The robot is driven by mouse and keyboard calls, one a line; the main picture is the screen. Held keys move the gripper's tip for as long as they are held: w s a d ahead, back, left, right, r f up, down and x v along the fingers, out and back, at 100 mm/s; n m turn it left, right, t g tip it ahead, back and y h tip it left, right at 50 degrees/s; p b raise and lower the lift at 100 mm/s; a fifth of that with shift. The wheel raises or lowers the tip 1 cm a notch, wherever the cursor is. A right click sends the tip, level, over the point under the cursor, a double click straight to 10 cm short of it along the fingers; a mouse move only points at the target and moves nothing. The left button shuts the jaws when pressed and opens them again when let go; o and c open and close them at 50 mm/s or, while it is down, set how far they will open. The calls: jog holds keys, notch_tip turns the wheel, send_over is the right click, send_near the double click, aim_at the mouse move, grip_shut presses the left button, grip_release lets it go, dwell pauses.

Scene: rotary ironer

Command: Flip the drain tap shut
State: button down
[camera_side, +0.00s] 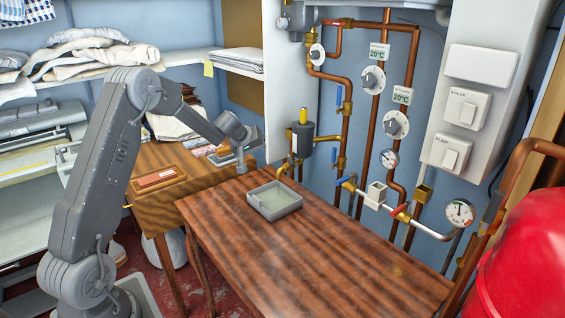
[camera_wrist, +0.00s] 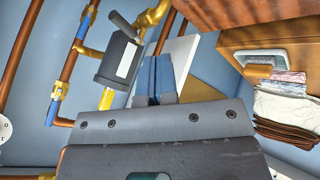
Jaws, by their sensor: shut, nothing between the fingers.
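The drain tap appears to be the brass outlet (camera_side: 284,169) under a dark grey cylinder (camera_side: 301,138) with a yellow top, above the grey tray. Its lever is too small to tell clearly. In the wrist view the cylinder (camera_wrist: 118,58) lies left of the fingers, with a yellow brass piece (camera_wrist: 107,98) at its lower end. My gripper (camera_side: 243,152) is left of the cylinder in the side view, above the table's far left end and apart from the pipework. Its blue fingers (camera_wrist: 155,60) are shut together and empty.
A shallow grey tray (camera_side: 275,202) stands on the wooden table (camera_side: 310,250). Copper pipes (camera_side: 375,120) with valves and gauges cover the wall on the right. A red tank (camera_side: 525,255) is at the lower right. The table's front half is clear.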

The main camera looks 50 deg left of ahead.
aim_at(292, 161)
jog(key=w+f, duration=0.6)
jog(key=w, duration=0.3)
jog(key=shift+w+d+f, duration=0.15)
jog(key=shift+w+d, duration=0.05)
jog(key=shift+d, duration=0.25)
jog(key=shift+w+d, duration=0.3)
jog(key=shift+d, duration=0.15)
dwell(0.4)
jog(key=shift+w+d, duration=0.6)
jog(key=shift+w, duration=0.05)
jog(key=shift+w+d, duration=0.2)
jog(key=shift+w, duration=0.1)
jog(key=shift+s+a, duration=0.1)
jog(key=shift+a, duration=0.05)
